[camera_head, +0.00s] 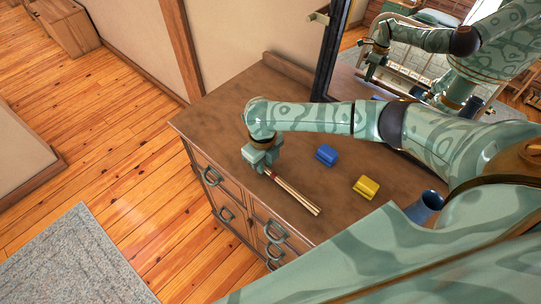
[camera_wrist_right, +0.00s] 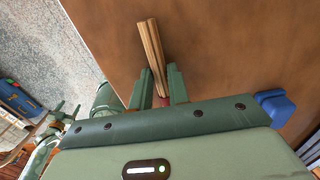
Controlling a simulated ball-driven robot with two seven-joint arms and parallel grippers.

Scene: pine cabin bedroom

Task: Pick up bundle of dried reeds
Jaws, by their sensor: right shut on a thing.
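The bundle of dried reeds (camera_head: 294,194) is a thin tan bundle with a red band near one end, on or just above the brown dresser top (camera_head: 215,121). My right gripper (camera_head: 267,172) is shut on the bundle near its banded end. In the right wrist view the bundle (camera_wrist_right: 152,48) stands out past the two green fingers of the gripper (camera_wrist_right: 163,88). Whether the bundle touches the dresser top is hard to tell. My left gripper is not in view.
A blue block (camera_head: 326,154) and a yellow block (camera_head: 366,188) lie on the dresser, right of the bundle. A dark blue vase (camera_head: 428,204) stands farther right. A mirror (camera_head: 400,62) at the back reflects my arm. The dresser's left part is clear.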

